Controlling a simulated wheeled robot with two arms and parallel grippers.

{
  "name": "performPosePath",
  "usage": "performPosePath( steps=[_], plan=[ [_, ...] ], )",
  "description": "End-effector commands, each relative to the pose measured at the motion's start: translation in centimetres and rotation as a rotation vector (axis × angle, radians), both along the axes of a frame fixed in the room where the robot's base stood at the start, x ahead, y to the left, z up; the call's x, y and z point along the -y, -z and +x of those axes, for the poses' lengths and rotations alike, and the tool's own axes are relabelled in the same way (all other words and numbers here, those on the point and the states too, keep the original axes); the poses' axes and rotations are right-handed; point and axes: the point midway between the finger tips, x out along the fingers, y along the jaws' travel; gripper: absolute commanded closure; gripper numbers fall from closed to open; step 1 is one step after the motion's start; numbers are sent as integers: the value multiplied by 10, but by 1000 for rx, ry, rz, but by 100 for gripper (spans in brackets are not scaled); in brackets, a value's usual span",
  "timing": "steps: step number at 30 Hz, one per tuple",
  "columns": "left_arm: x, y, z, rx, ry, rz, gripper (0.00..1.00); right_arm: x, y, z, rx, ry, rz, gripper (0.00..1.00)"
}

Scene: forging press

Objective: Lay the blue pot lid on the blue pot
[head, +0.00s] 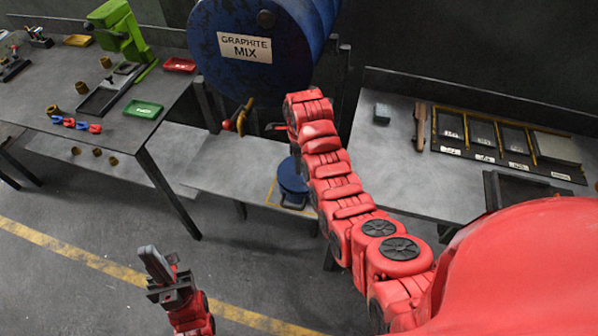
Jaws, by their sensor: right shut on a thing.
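A round dark-blue lid (291,175) shows just left of my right arm, low over the shelf behind the arm. Under it a little of the blue pot (297,203) shows, by a yellow outline on the shelf. I cannot tell whether lid and pot touch. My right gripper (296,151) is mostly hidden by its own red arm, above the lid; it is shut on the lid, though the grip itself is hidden. My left gripper (156,267) is held up over the floor at the lower left, far from the pot, with nothing visible in it; its finger gap is unclear.
A large blue graphite drum (255,45) with a tap (240,117) stands above the low shelf (205,160). The left table (60,98) holds a green press, trays and small parts. The right bench (385,170) holds a brush and a labelled rack.

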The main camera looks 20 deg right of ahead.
Motion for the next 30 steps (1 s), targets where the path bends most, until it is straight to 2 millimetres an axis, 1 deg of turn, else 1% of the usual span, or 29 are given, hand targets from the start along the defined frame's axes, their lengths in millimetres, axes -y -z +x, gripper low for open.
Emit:
performPosePath(
  steps=[9,10,12,15,18,22,30],
  plan=[
    [0,-5,0,-1,0,0,100,-1,0,12,-2,1,0,100],
    [0,-11,0,-1,0,0,100,0,2,11,-1,1,0,100],
    [0,-19,0,-1,0,0,100,0,12,9,-7,2,0,100],
    [0,-22,0,-1,0,0,100,0,23,10,-5,2,0,100],
    [0,-25,0,-1,0,0,100,0,30,11,-1,3,1,100],
    [0,-25,0,-1,0,0,100,-1,36,10,-1,3,1,100],
    [0,-23,0,-1,0,0,100,0,38,11,1,2,1,100]
  ],
)
